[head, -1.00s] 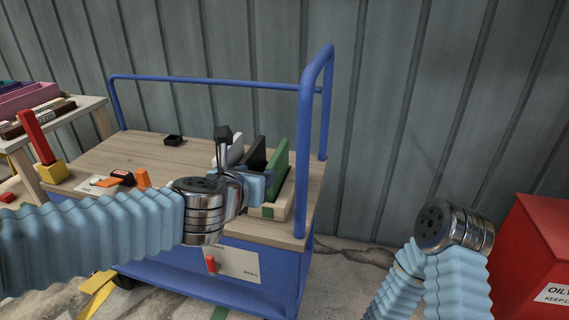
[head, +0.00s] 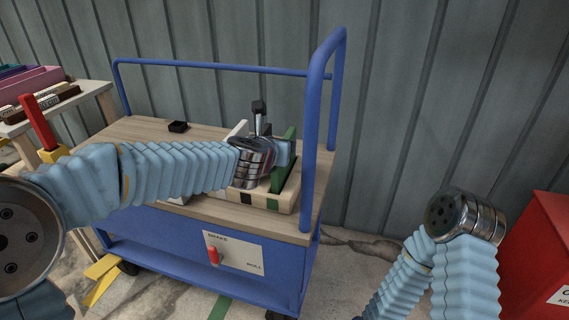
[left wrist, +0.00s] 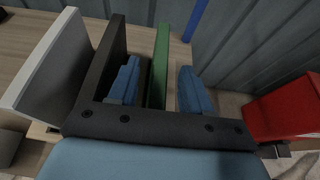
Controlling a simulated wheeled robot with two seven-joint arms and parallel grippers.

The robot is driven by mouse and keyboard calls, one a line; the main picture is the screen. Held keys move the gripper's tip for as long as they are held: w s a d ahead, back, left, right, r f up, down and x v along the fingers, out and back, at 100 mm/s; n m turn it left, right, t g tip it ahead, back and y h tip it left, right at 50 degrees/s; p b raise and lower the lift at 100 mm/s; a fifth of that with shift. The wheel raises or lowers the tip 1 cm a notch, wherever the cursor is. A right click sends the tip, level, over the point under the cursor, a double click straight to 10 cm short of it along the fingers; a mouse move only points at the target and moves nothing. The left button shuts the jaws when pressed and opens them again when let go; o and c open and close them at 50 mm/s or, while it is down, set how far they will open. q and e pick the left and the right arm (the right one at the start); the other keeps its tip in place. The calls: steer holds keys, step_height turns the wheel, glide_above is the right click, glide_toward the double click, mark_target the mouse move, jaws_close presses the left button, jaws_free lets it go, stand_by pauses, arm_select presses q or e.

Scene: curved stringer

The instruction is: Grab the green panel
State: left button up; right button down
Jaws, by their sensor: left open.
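The green panel (head: 288,182) stands on edge in a wooden rack (head: 226,208) on the cart, partly hidden by my left arm. In the left wrist view the green panel (left wrist: 160,62) stands between the two blue fingers of my left gripper (left wrist: 157,88). My left gripper (head: 283,152) is open over the rack. A black panel (left wrist: 110,58) and a white panel (left wrist: 48,62) stand to the left of the green one, the black one close to the left finger. My right arm shows at lower right, its gripper out of view.
The blue cart's upright rail (head: 312,150) rises close to the right of the rack. A small black box (head: 178,127) lies on the cart top. A red bin (head: 545,260) stands at right. A side table with pink trays (head: 30,85) is at left.

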arm_select(q)
steer(key=shift+x, duration=0.9)
jaws_close()
